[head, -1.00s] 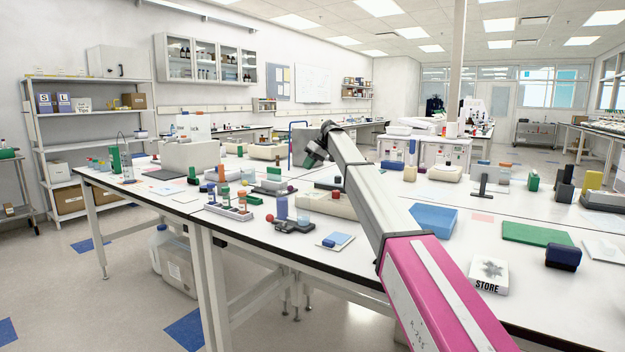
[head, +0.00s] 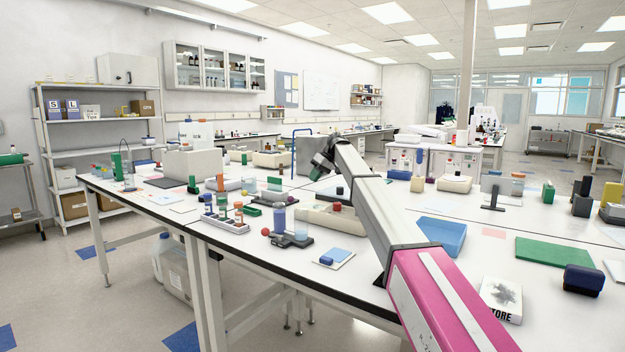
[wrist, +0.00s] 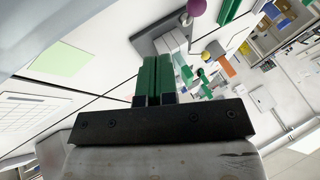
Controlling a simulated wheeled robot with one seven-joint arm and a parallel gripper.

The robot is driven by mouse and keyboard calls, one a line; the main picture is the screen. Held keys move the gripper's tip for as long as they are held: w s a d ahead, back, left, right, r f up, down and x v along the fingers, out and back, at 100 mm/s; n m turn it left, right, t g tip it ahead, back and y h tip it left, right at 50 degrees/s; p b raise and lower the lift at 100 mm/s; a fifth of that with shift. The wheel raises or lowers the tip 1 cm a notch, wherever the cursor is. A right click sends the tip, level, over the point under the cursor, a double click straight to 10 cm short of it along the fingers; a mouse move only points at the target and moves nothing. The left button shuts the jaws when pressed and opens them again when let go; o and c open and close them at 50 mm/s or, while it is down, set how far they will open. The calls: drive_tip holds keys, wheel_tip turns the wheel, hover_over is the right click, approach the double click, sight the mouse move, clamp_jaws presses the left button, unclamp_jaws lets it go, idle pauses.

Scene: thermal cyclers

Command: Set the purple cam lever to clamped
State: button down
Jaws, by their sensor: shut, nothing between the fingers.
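A purple ball (wrist: 196,7) shows at the top edge of the wrist view, partly cut off. It looks like the knob of the purple cam lever, but its arm and clamp position cannot be made out. I cannot pick the lever out for sure in the head view. My gripper (wrist: 156,58) has its two dark green fingers pressed together, with nothing between them. It is apart from the purple ball, which lies beyond the fingertips and to the right in the wrist view. In the head view my gripper (head: 322,162) is raised over the bench, partly hidden by my arm.
The white bench (head: 240,250) is crowded: a tube rack (head: 226,224), a blue cylinder (head: 279,219), a blue tray (head: 442,236), a green mat (head: 555,253) and a dark blue block (head: 583,280). Bare bench shows around the tray and mat.

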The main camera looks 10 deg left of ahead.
drive_tip(key=x, duration=0.7)
drive_tip(key=shift+s+a+f, duration=0.2)
drive_tip(key=shift+s+f, duration=0.1)
drive_tip(key=shift+s+a+f, duration=0.15)
drive_tip(key=shift+s+a, duration=0.45)
drive_tip(key=shift+s, duration=0.4)
drive_tip(key=shift+s+a+f, duration=0.1)
drive_tip(key=shift+s+a, duration=0.25)
drive_tip(key=shift+s, duration=0.05)
